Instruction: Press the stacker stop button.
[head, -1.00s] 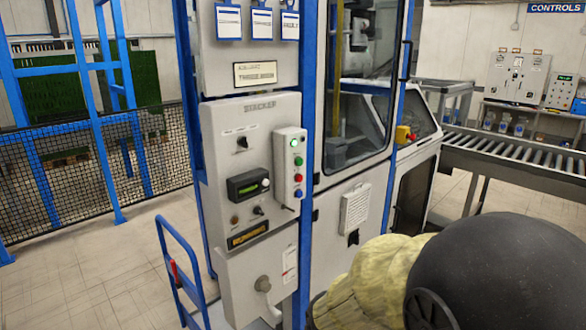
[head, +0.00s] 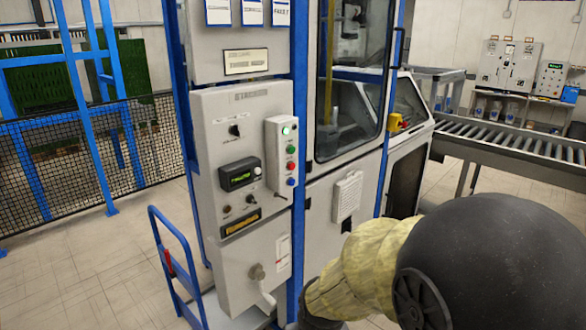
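The stacker panel (head: 215,130) is a grey cabinet face on a blue frame, left of the picture's middle. A light grey button box (head: 279,160) is fixed at its right edge. The box carries, from top to bottom, a pale greenish light or button (head: 287,130), a green button (head: 290,149), a red button (head: 291,165) and a blue button (head: 291,182). Their labels are too small to read. My arm shows at the lower right, with a yellowish sleeve and a dark rounded part. My gripper cannot be made out.
A blue handrail (head: 170,262) stands at the panel's lower left. A black mesh fence (head: 70,165) is further left. A windowed machine door (head: 350,80) is right of the panel, and a roller conveyor (head: 510,145) runs at the right. Floor is bare at lower left.

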